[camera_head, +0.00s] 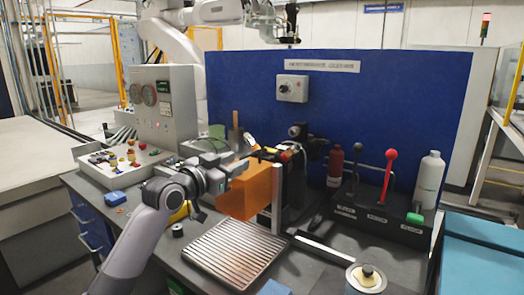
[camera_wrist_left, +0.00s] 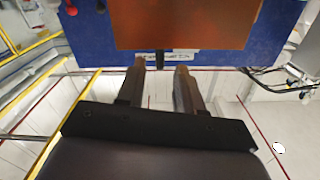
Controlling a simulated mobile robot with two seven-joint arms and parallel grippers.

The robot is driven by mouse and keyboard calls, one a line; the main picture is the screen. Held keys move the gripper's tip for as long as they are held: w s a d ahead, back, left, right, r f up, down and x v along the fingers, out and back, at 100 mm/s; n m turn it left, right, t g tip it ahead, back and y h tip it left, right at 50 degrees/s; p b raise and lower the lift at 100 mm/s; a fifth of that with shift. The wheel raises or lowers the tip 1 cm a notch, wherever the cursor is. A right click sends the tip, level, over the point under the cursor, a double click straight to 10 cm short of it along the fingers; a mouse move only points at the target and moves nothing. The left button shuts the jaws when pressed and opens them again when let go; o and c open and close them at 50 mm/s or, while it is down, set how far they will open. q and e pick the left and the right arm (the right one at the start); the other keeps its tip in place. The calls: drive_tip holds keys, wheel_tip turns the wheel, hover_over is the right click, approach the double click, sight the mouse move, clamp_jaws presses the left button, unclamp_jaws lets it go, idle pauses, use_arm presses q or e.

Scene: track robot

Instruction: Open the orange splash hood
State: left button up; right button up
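The orange splash hood (camera_head: 252,192) stands over the machine on the bench, at the middle of the head view. It also fills the upper middle of the left wrist view (camera_wrist_left: 190,22). My left gripper (camera_head: 236,166) is at the hood's upper left side in the head view. In the left wrist view my left gripper (camera_wrist_left: 160,66) has its two fingers apart, just below the hood's edge. A narrow dark piece shows between the fingertips, with gaps on both sides; I cannot tell whether it belongs to the hood. My right gripper is not in view.
A slatted metal tray (camera_head: 238,252) lies in front of the hood. A lever box (camera_head: 375,215) and a white bottle (camera_head: 429,180) stand to the right. A grey control cabinet (camera_head: 163,105) stands to the left. A blue panel (camera_head: 400,95) closes the back.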

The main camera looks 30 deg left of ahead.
sight(247, 155)
use_arm(q)
drive_tip(key=shift+w, duration=0.2)
drive_tip(key=shift+r, duration=0.2)
drive_tip(key=shift+w, duration=0.35)
drive_tip(key=w, duration=0.1)
drive_tip(key=w+p, duration=0.1)
drive_tip(key=w, duration=0.2)
drive_tip(key=shift+d, duration=0.25)
drive_tip(key=shift+w+p, duration=0.3)
drive_tip(key=shift+w, duration=0.7)
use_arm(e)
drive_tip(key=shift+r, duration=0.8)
use_arm(q)
drive_tip(key=shift+f, duration=0.1)
clamp_jaws()
